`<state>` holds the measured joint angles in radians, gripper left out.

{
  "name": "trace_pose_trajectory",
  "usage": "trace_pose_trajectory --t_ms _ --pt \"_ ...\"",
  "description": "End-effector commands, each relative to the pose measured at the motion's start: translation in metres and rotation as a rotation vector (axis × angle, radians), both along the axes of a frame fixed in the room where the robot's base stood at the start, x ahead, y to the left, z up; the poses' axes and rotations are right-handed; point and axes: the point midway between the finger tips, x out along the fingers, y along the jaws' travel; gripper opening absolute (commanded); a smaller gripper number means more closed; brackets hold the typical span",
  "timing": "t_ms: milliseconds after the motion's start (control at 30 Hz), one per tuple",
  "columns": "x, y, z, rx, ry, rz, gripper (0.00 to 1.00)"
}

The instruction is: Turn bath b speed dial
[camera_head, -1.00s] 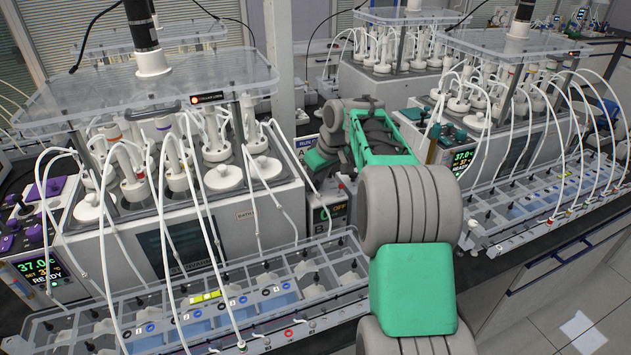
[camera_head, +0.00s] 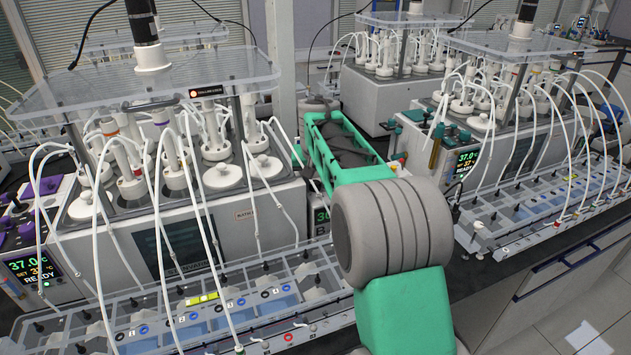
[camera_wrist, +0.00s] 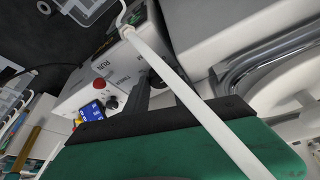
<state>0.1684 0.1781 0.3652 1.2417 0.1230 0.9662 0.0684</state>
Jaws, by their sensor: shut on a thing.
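The bath b control box stands in the middle of the head view, mostly behind my arm. A strip of its display (camera_head: 321,214) shows there, with green characters that are partly cut off. In the wrist view the white control panel (camera_wrist: 88,88) appears tilted, with a red button (camera_wrist: 98,83), a RUN label and a small lit display. My gripper (camera_wrist: 144,88) shows in the wrist view as dark fingers reaching to the panel. It is shut on the small dark speed dial (camera_wrist: 156,77), which the fingers mostly cover. My gripper is hidden in the head view.
A white tube (camera_wrist: 195,100) crosses the wrist view close in front of my gripper. A bath with several vessels and tubes (camera_head: 200,190) stands left of my arm, another bath (camera_head: 505,150) at right. Trays line the bench front.

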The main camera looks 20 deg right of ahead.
Motion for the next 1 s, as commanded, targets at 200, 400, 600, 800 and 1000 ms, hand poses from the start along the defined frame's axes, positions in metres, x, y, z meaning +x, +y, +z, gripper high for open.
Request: trace_pose_trajectory --t_ms 200,400,600,800,1000 --pt "0.0006 0.0002 0.0012 0.0 -0.002 -0.04 0.0" --pt "0.0006 0.0001 0.0012 0.0 -0.002 -0.046 0.0" --pt "0.0006 0.0 0.0012 0.0 -0.002 -0.045 0.31" --pt "0.0005 0.0001 0.0008 0.0 -0.001 -0.044 0.47" --pt "0.0008 0.0024 0.0003 0.0 -0.001 -0.041 0.51"
